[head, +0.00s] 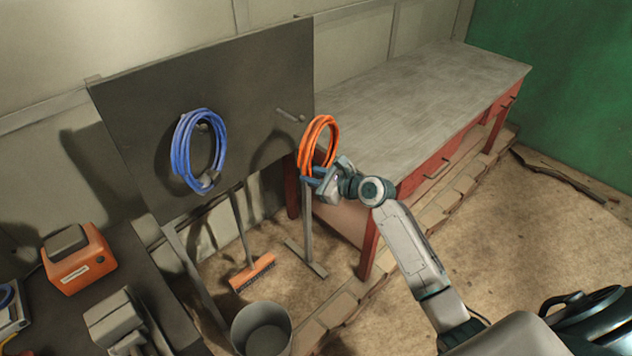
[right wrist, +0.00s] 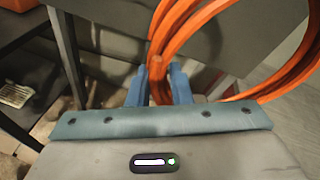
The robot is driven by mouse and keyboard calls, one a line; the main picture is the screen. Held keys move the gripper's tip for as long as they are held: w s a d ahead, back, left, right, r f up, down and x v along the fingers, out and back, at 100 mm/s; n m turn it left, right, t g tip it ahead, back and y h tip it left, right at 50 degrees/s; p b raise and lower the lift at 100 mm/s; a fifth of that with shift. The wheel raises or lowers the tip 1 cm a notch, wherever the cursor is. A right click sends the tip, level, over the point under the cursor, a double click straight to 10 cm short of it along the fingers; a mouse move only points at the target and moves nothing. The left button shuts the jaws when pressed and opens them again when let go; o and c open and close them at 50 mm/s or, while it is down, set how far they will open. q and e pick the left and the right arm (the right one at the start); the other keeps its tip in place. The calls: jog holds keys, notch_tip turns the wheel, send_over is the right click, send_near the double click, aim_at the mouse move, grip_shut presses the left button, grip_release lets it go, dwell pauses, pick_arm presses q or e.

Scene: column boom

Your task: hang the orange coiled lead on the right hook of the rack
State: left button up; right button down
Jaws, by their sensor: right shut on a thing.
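The orange coiled lead (head: 320,142) is held up by my right gripper (head: 312,176), which is shut on its lower part. In the right wrist view the blue fingers (right wrist: 162,84) pinch the orange lead (right wrist: 190,40) from both sides. The right hook (head: 290,116) is a bare peg on the dark rack panel (head: 255,75). The lead is beside the hook, to its right in the head view, and apart from it in the picture. How far it stands out from the panel is hard to tell. My left gripper is not in view.
A blue coiled lead (head: 178,150) hangs on the left hook of the rack. A red workbench (head: 420,95) with a grey top stands right behind the lead. A bucket (head: 262,330) and a broom (head: 250,272) are below. An orange box (head: 78,262) sits on a dark table at left.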

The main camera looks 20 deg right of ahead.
jog(key=shift+w+r, duration=0.15)
jog(key=shift+r, duration=0.05)
jog(key=shift+w+a+b, duration=0.4)
jog(key=shift+w+b, duration=0.25)
jog(key=shift+b, duration=0.1)
jog(key=shift+w+a+f+b, duration=0.2)
jog(key=shift+w+b, duration=0.35)
jog(key=shift+w, duration=0.2)
jog(key=w+d+b+x, duration=0.1)
jog(key=b+x, duration=0.5)
jog(key=x, duration=0.2)
jog(key=shift+w+r, duration=0.2)
jog(key=shift+w, duration=0.05)
jog(key=shift+a, duration=0.15)
